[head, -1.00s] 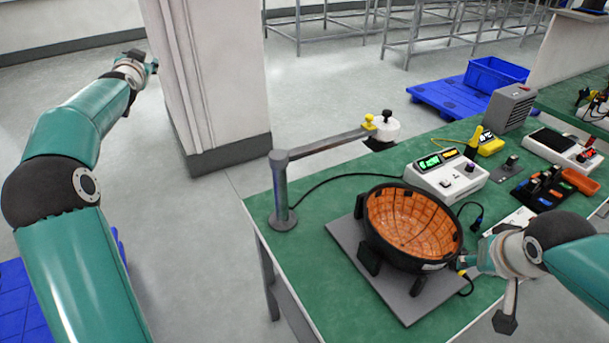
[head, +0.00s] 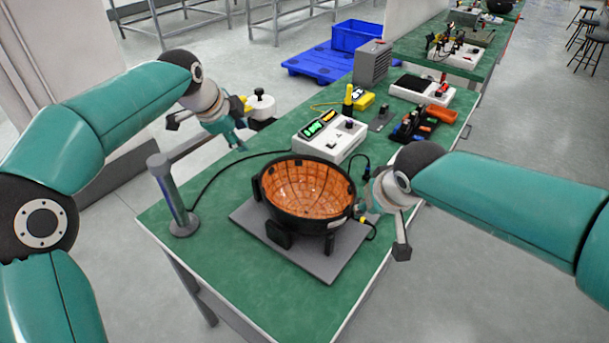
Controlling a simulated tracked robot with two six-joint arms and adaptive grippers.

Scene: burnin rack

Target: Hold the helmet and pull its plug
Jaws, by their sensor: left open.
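The helmet (head: 305,188) is a black shell with an orange, tiled lining. It rests with its opening up on a grey plate (head: 318,263) on the green table. A dark plug on a cable (head: 365,222) with a yellow part shows at the helmet's right rim. My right gripper (head: 366,200) is at that rim beside the plug; its fingers are largely hidden, so its jaw state cannot be told. My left gripper (head: 240,143) is open and empty, above the table's back left part, apart from the helmet.
A white meter box (head: 330,135) with a green display stands behind the helmet. A black organizer (head: 413,125) sits at right. The table's front left is clear.

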